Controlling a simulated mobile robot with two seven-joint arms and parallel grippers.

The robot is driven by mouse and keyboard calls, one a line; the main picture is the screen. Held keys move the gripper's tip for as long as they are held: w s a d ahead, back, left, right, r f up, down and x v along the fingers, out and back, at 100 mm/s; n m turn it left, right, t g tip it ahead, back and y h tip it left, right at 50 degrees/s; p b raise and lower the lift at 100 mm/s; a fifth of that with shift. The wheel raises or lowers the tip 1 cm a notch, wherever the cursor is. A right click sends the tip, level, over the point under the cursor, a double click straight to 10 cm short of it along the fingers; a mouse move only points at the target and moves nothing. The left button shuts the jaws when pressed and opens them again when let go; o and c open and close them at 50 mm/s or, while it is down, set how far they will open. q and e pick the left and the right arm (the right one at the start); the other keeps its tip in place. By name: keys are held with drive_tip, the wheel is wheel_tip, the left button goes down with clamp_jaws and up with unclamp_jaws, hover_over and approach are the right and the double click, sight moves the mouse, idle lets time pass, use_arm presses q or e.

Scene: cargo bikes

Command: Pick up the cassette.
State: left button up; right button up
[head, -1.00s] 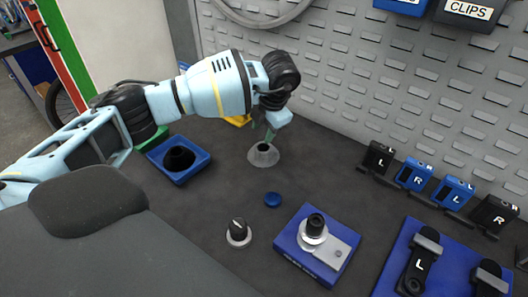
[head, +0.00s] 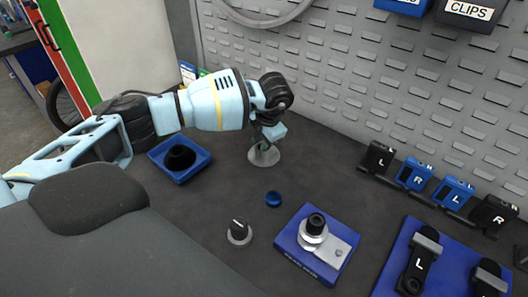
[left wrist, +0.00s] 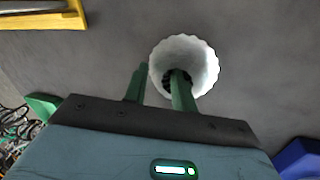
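The cassette, a grey ribbed cone with a dark hole in its top (head: 264,156), stands on the dark bench top below my left gripper (head: 265,142). In the left wrist view the cassette (left wrist: 203,56) shows as a pale, scalloped ring. The left gripper's green fingers (left wrist: 158,75) are apart there. One finger lies over the ring's hole and the other just outside its left edge, so the near-left wall lies between them. Whether either finger touches it cannot be told. My right gripper is not in view.
A blue tray (head: 204,164) with a black ring stands left of the cassette. A grey slatted wall (head: 370,80) rises behind. Labelled L and R parts stand right.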

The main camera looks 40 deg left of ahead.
use_arm(q)
clamp_jaws()
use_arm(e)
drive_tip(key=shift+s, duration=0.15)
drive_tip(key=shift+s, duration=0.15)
use_arm(q)
drive_tip(key=shift+r, duration=0.1)
drive_tip(key=shift+r, duration=0.5)
drive_tip(key=v, duration=0.2)
drive_tip(key=shift+s+r, duration=0.3)
drive_tip(key=s+d, duration=0.2)
drive_tip(key=s, duration=0.1)
drive_tip(key=s+d, duration=0.3)
drive_tip(key=s, duration=0.1)
drive_tip(key=s+d+r, duration=0.1)
drive_tip(key=s+d, duration=0.2)
drive_tip(key=s, duration=0.1)
drive_tip(key=shift+r, duration=0.1)
drive_tip(key=shift+s+d+r, duration=0.1)
drive_tip(key=shift+s+d, duration=0.3)
drive_tip(key=shift+s, duration=0.15)
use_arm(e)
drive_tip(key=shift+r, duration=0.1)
